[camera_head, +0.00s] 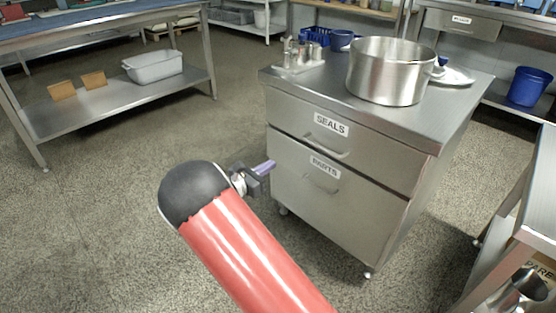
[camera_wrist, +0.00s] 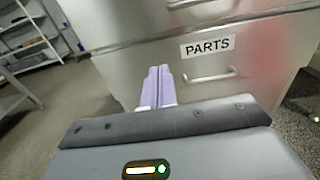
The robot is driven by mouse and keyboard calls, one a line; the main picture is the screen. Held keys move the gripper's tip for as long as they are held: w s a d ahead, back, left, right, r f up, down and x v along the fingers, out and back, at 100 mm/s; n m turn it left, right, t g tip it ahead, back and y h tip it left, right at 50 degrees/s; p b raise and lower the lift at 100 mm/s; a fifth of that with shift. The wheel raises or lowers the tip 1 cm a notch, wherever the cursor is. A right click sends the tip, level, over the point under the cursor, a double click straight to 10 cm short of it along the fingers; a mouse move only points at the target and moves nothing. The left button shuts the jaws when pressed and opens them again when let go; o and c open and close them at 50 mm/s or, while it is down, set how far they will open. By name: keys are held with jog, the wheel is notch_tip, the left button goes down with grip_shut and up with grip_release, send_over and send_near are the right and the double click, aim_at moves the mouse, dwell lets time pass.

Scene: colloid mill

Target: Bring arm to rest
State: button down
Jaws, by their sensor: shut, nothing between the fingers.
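My arm is red with a black rounded end and reaches up from the bottom of the head view. My gripper (camera_head: 269,166) is at its far end, in front of the left side of the steel drawer cabinet (camera_head: 400,175). In the wrist view the two pale purple fingers of my gripper (camera_wrist: 159,72) lie side by side, shut, with nothing between them. Behind them is the cabinet's drawer labelled PARTS (camera_wrist: 207,46). The gap between the fingertips and the drawer front cannot be judged exactly.
A steel pot (camera_head: 385,72) and small metal parts (camera_head: 298,52) stand on the cabinet top. A drawer labelled SEALS (camera_head: 331,124) is above PARTS. A bench with a grey tub (camera_head: 153,67) stands at left. Another steel table (camera_head: 540,205) is at right. Open floor lies at left.

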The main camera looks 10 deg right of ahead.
jog(key=s+d+r+m+g+y+p, duration=0.1)
jog(key=s+d+r+m+g+y, duration=0.3)
jog(key=s+m, duration=0.4)
jog(key=s+d+r+m+g+y, duration=0.35)
jog(key=s+d+r+m, duration=0.2)
jog(key=s, duration=0.45)
jog(key=s+a+r+m+t+y, duration=0.1)
jog(key=s+r+m+y, duration=0.1)
jog(key=s, duration=0.4)
jog(key=s+a+r+m+t+y, duration=0.1)
jog(key=s+a+r+m+y, duration=0.1)
jog(key=s+m, duration=0.3)
jog(key=s+a+r+m+t+y+p, duration=0.1)
jog(key=s+a+r+m+y, duration=0.1)
jog(key=s, duration=0.6)
jog(key=shift+a+r+m+y, duration=0.15)
jog(key=shift+r+m+y, duration=0.3)
jog(key=shift+m+y, duration=0.5)
